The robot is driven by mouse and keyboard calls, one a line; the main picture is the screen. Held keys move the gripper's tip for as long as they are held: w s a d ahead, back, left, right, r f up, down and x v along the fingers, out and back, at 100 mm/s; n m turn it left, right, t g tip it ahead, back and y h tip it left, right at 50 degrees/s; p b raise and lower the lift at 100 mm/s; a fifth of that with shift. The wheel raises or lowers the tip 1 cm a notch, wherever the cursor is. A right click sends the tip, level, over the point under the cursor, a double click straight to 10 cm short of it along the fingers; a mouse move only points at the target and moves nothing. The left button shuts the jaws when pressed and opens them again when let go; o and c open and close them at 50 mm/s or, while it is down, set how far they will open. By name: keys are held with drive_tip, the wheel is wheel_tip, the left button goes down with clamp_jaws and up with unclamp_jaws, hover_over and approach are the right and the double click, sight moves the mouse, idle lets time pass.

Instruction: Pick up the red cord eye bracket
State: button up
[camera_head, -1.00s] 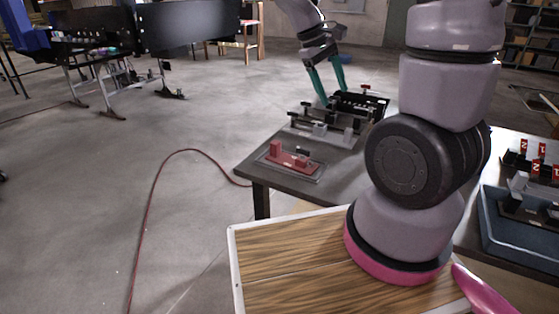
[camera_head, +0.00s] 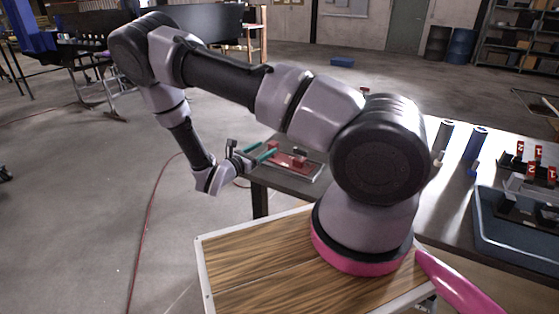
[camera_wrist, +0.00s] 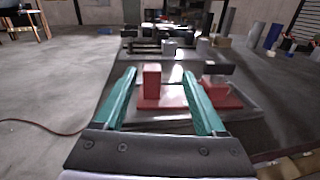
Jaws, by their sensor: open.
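The red cord eye bracket (camera_wrist: 152,82) appears as a red upright block on a flat red base, lying on a grey tray on the dark table. In the wrist view it stands ahead of my gripper (camera_wrist: 160,73), between the two teal fingers, nearer the left one. The fingers are open and nothing is clamped between them. In the head view my gripper (camera_head: 273,149) reaches in from the left at the table's edge, and the red bracket (camera_head: 300,162) is partly hidden behind the fingers.
Another red part (camera_wrist: 222,96) with a dark block sits just right on the same tray; whether it joins the bracket is unclear. Dark fixtures (camera_wrist: 170,47) stand farther along the table. A blue bin (camera_head: 490,240) is at the right. The floor at left holds a red cable (camera_head: 143,230).

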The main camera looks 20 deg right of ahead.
sight(270, 146)
drive_tip(key=shift+w+a+f+n+t, duration=0.15)
drive_tip(key=shift+a+f+n+t, duration=0.15)
drive_tip(key=shift+f+n, duration=0.2)
drive_tip(key=shift+w+d+f, duration=0.1)
drive_tip(key=shift+w+f, duration=0.05)
drive_tip(key=x, duration=0.5)
drive_tip(key=shift+w+f, duration=0.1)
drive_tip(key=shift+w, duration=0.05)
drive_tip(key=x, duration=0.5)
drive_tip(key=shift+f, duration=0.2)
drive_tip(key=shift+c, duration=0.3)
clamp_jaws()
